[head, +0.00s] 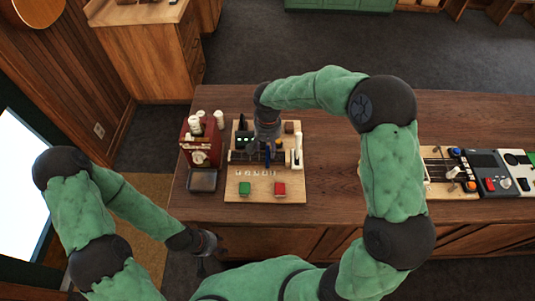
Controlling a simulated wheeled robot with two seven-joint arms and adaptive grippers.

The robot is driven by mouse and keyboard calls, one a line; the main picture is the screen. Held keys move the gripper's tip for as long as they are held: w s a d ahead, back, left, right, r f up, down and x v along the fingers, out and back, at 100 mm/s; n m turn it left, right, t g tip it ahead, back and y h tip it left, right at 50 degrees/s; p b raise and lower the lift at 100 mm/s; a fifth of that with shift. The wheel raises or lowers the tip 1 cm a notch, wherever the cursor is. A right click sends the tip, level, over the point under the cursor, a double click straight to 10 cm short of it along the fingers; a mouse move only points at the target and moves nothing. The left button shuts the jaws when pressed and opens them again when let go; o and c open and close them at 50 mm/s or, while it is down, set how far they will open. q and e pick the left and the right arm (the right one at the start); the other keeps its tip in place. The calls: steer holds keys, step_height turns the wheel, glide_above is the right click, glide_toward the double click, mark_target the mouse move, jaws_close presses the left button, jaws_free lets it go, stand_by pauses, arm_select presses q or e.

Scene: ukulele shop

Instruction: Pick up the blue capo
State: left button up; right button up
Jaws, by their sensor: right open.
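A small dark blue upright piece (267,157), which looks like the blue capo, stands on the light wooden board (236,198) on the counter. My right gripper (267,147) reaches down over the board and is open. Its fingers are right at the blue piece and partly cover it; I cannot tell whether they touch it. My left gripper (208,252) is low in front of the counter, away from the board; its fingers are too small and dark to read.
Another fretted board (436,187) and devices sit at the right. The counter between is clear.

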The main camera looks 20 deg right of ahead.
mark_target(268, 155)
steer(key=f, duration=0.4)
steer(key=shift+w+d, duration=0.1)
steer(key=shift+d, duration=0.1)
steer(key=shift+c, duration=0.3)
jaws_close()
